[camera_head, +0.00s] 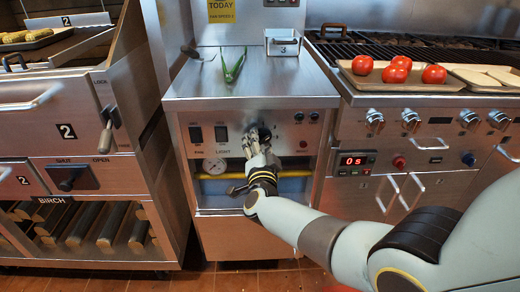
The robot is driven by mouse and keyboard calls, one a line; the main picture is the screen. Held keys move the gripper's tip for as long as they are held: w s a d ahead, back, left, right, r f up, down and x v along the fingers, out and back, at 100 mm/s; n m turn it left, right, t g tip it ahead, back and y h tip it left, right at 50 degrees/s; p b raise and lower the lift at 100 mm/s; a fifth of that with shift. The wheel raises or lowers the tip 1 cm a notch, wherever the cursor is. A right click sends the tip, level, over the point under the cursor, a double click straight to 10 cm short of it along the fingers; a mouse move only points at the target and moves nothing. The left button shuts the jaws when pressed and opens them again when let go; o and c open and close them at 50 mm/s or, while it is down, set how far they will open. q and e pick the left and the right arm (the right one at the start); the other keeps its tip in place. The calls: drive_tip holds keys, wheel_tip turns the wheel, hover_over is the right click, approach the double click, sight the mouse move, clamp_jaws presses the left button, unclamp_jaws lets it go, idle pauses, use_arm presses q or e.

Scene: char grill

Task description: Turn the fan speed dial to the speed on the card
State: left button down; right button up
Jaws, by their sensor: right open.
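The yellow card (221,11) hangs at the top on the back panel. It reads TODAY, with small print below that looks like FAN SPEED 1. My right gripper (257,138) reaches to the front panel of the middle steel cabinet. Its jaws are open around or just in front of a dark dial (265,133). The gripper hides most of the dial, so I cannot tell its setting or whether the fingers touch it. My left gripper is not in view.
A yellow rail (225,177) runs below. Green tongs (233,66) lie on top. Tomatoes (396,70) sit on a tray at right.

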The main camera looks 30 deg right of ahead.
drive_tip(key=v, duration=1.2)
drive_tip(key=s+f+n+g+y, duration=0.6)
drive_tip(key=s+f+n, duration=0.5)
drive_tip(key=s+f, duration=1.2)
drive_tip(key=s+d+f+n+g+y, duration=0.1)
drive_tip(key=s+f+g, duration=0.3)
drive_tip(key=s, duration=0.7)
drive_tip(key=s+d+f+n+g+y, duration=0.1)
drive_tip(key=s+f+n+g, duration=0.3)
drive_tip(key=s+f, duration=0.4)
drive_tip(key=s, duration=0.4)
drive_tip(key=shift+s+f+n+g, duration=0.25)
drive_tip(key=shift+f+n+g, duration=0.05)
drive_tip(key=shift+f, duration=0.05)
